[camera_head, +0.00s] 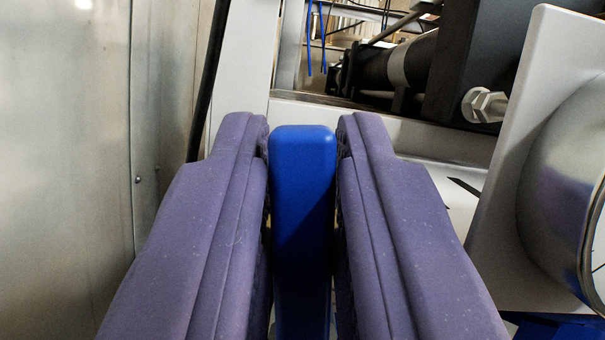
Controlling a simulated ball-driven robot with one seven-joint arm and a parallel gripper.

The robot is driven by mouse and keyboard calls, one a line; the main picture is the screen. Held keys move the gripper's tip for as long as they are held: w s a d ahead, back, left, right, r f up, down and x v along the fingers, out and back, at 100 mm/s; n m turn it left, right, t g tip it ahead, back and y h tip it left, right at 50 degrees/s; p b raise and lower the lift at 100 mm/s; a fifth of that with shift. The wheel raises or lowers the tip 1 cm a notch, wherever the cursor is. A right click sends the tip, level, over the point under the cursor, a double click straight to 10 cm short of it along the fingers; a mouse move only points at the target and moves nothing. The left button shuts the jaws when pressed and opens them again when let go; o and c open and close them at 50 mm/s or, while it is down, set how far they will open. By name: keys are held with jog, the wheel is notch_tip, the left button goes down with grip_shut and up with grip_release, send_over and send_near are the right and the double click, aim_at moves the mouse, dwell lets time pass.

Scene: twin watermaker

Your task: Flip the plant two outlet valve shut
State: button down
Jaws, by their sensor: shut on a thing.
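My gripper (303,145) fills the lower middle of the view, with a purple padded finger on each side. It is shut on a blue valve handle (304,190), a flat bar with a rounded top end that stands upright in the picture between the fingers. The handle's lower part runs down out of the frame. The valve body and the pipe it sits on are hidden, so I cannot tell the valve's position.
A metal wall panel (65,170) stands close on the left. On the right are a white plate (530,130) with a round metal gauge-like part (565,185) and a large bolt (484,105). Behind are a grey frame post (245,60), a dark pipe (392,65) and thin blue lines (323,40).

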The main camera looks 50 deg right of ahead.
jog(key=shift+s+d+f+m+g+h, duration=0.1)
jog(key=shift+m+g+h, duration=0.2)
jog(key=shift+m, duration=0.25)
jog(key=shift+s+d+f+m+g+h, duration=0.1)
jog(key=shift+m+g+h, duration=0.2)
jog(key=shift+m, duration=0.25)
jog(key=shift+b, duration=0.3)
jog(key=c, duration=1.1)
grip_release()
jog(key=shift+r, duration=0.1)
jog(key=shift+r, duration=0.1)
